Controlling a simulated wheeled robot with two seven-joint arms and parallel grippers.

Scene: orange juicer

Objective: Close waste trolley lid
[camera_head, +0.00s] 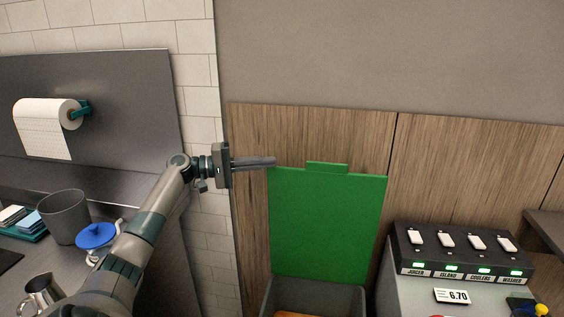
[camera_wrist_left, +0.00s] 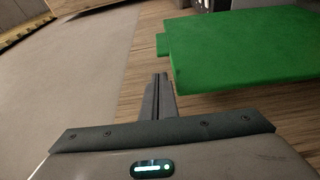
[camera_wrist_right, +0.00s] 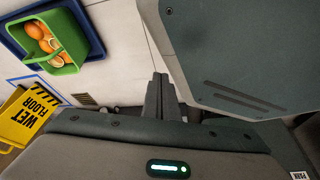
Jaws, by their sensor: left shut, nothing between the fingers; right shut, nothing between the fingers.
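The green waste trolley lid (camera_head: 328,222) stands upright and open against the wood panel, with a small tab on its top edge. The grey trolley bin (camera_head: 355,298) is below it, with something orange inside. My left gripper (camera_head: 272,162) is shut and empty, its fingertips close to the lid's top left corner; I cannot tell if they touch. In the left wrist view the lid (camera_wrist_left: 250,48) lies just right of the fingers. My right gripper (camera_wrist_right: 158,80) is shut and empty, beside a large grey-green surface; it is not seen in the head view.
A switch box (camera_head: 460,250) with several white switches sits on a grey cabinet right of the trolley. A grey cup (camera_head: 64,217) and a blue-lidded pot (camera_head: 96,236) stand on the left counter. A green basket of oranges (camera_wrist_right: 55,45) and a yellow wet-floor sign (camera_wrist_right: 28,115) are left of my right gripper.

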